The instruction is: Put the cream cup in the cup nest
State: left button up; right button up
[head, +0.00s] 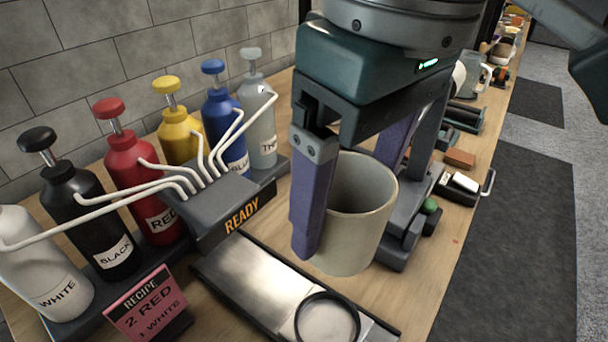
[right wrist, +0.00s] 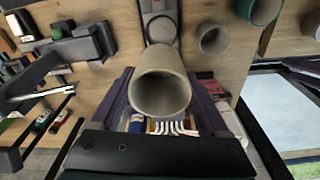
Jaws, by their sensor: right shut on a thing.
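The cream cup (head: 350,225) is upright between the purple-padded fingers of my right gripper (head: 350,205), which is shut on it. The cup appears held above the bench, to the right of the metal tray; its exact height is hard to judge. In the right wrist view the empty cup (right wrist: 160,95) sits between both fingers. The cup nest appears to be the dark ring (head: 328,292) at the near end of the tray (head: 240,268). The ring is empty and apart from the cup. My left gripper is not in view.
Pump bottles, including a red one (head: 140,180), stand left behind the READY dispenser block (head: 215,208) with its white spouts. A recipe card (head: 145,305) stands in front. Tools and a brown block (head: 460,158) lie right. Another cup (right wrist: 213,38) shows in the wrist view.

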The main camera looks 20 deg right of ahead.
notch_tip(320, 180, down, 16)
jog(key=b, duration=0.3)
jog(key=shift+a+f, duration=0.1)
jog(key=o, duration=1.2)
jog(key=shift+f, duration=0.1)
